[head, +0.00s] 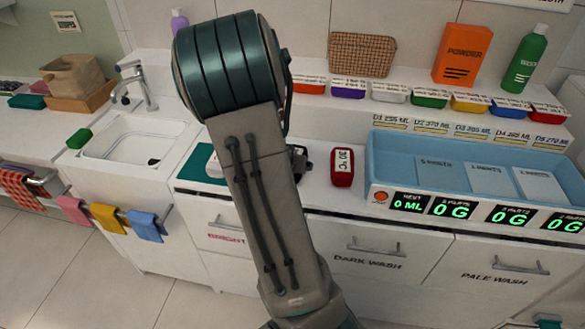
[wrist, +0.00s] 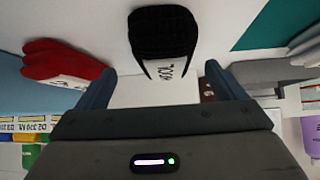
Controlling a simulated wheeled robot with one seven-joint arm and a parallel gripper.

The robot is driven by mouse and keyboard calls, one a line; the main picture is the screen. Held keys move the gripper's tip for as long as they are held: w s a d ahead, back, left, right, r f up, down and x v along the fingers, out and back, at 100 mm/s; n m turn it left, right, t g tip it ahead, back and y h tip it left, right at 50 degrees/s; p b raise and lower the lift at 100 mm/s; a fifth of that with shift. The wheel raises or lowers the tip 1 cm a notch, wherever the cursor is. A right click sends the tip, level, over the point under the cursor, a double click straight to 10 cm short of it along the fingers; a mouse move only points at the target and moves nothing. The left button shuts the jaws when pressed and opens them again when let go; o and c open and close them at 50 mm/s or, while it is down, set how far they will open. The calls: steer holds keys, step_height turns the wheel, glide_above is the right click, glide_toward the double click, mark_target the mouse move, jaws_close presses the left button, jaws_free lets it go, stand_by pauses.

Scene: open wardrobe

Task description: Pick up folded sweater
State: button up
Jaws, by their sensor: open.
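A black folded knit (wrist: 163,35), which appears to be the folded sweater, lies on the white counter in the wrist view. It has a white tag that seems to read "WOOL". In the head view only a dark edge of it (head: 299,162) shows past my arm. My gripper (wrist: 160,70) is open, with one finger on each side of the picture. The knit lies beyond the fingertips, roughly centred between them, with nothing held. The gripper is hidden behind my arm in the head view.
A red folded item (head: 342,168) with a white label lies right beside the knit; it also shows left in the wrist view (wrist: 62,62). A blue tray (head: 400,150) stands to the right. A sink (head: 135,140) is at left. Small coloured bins line the back shelf.

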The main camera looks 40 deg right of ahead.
steer(key=shift+w+b+x, duration=0.15)
steer(key=shift+x, duration=1.25)
steer(key=shift+w+b+x, duration=0.15)
steer(key=shift+x, duration=1.25)
steer(key=shift+a+r, duration=0.1)
steer(key=shift+r, duration=0.05)
steer(key=c, duration=1.1)
